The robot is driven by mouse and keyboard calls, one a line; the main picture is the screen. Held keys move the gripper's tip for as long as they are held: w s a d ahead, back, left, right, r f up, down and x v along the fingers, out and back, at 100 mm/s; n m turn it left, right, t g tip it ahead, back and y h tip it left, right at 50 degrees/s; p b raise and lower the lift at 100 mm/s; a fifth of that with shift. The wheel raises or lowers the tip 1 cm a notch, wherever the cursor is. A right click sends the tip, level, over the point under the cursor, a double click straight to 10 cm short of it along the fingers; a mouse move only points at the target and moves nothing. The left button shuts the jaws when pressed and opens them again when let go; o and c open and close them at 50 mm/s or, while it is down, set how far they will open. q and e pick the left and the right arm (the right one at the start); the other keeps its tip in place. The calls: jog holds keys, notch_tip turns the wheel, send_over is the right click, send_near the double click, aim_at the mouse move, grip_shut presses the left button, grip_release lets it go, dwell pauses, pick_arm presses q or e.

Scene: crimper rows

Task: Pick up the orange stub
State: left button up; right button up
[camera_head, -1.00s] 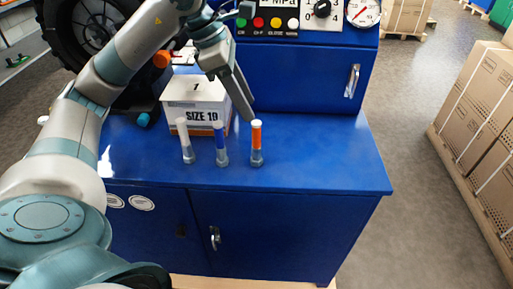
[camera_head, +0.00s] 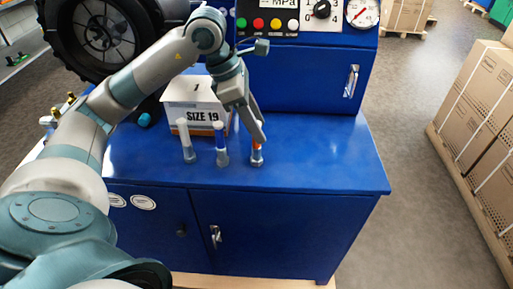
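The gripper comes down from the upper left, and one finger crosses in front of the stub's top. I cannot tell whether the fingers are around the stub or touching it, nor how wide they are apart. My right gripper is not in view.
The blue machine (camera_head: 300,75) rises at the back. The bench top (camera_head: 325,160) is clear to the right.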

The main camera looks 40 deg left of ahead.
aim_at(262, 158)
pick_arm(q)
jog(key=shift+p+x, duration=0.4)
jog(key=shift+x, duration=1.55)
jog(key=shift+s, duration=0.15)
grip_shut()
